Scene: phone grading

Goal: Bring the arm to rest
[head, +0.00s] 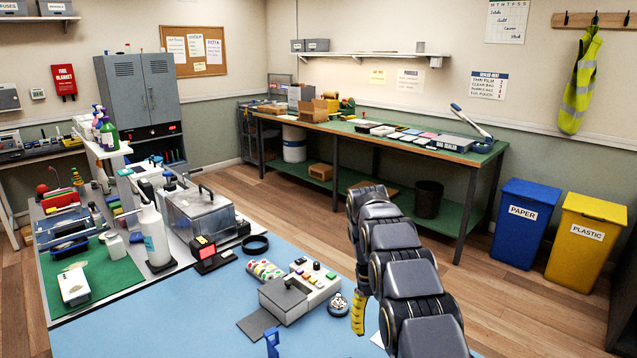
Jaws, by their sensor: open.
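My arm rises from the bottom right of the head view as a chain of dark segments, bends at the top and comes down on its left side. At its lower end one yellow ribbed finger of my gripper (358,316) shows above the blue mat (205,318), right of a round metal item (337,304). My gripper is open. The other finger is hidden behind the arm, and I see nothing held in the visible part.
A grey device with colored buttons (318,283), a colorful dotted roll (265,270) and a black ring (255,244) stand on the mat. A clear box (205,217) and white bottle (154,236) stand farther left. The mat's lower left is clear.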

